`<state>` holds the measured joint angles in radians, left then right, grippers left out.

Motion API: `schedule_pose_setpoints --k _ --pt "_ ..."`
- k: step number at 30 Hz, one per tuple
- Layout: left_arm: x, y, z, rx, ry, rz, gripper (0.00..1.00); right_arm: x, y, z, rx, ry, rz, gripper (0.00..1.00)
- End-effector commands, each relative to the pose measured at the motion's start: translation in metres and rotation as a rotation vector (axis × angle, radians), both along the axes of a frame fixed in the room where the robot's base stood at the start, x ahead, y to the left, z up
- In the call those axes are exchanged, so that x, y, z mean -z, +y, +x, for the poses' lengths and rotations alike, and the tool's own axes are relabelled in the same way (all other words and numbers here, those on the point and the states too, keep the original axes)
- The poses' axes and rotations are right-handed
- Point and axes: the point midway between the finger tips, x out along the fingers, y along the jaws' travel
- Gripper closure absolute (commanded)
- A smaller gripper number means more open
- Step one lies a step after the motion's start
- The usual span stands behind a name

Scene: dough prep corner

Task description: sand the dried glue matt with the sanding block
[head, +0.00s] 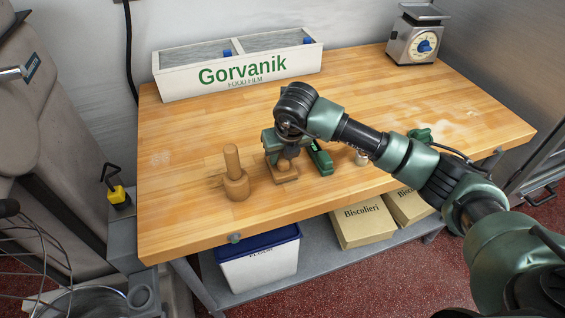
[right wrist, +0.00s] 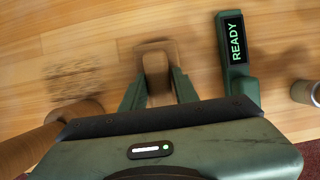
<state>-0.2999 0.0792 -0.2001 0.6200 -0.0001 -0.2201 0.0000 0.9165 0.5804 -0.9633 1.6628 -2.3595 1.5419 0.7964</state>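A wooden sanding block (head: 285,178) with an upright grip stands on the worktop; it also shows in the right wrist view (right wrist: 156,48). My right gripper (head: 283,155) points down over it, and its fingers (right wrist: 157,82) close on the block's grip from both sides. The block's underside is hidden, so I cannot tell whether it touches the wood. A rough brownish patch, likely the dried glue (right wrist: 75,82), lies left of the block in the right wrist view, apart from it. In the head view this patch (head: 214,182) is partly behind a wooden pestle-like tool. My left gripper is out of view.
The pestle-like tool (head: 235,178) stands close left of the block. A green device reading READY (right wrist: 237,58) lies just right of it, with a small metal cylinder (head: 361,157) beyond. A Gorvanik box (head: 285,84) and scale (head: 414,44) stand at the back. The worktop's middle back is clear.

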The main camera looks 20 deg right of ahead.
Motion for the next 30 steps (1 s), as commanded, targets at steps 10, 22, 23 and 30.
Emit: schedule_pose_setpoints --k 10,22,23,30 --pt "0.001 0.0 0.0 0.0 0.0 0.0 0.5 0.014 0.0 -0.008 -0.001 0.031 -0.008 1.0" --pt "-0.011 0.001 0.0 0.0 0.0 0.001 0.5 -0.013 -0.001 -0.007 -0.002 0.027 -0.008 1.0" --pt "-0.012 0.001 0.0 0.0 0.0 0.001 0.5 -0.016 -0.001 -0.007 -0.002 0.026 -0.008 1.0" --pt "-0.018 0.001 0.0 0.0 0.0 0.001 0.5 -0.032 0.0 -0.005 -0.002 0.018 -0.006 1.0"
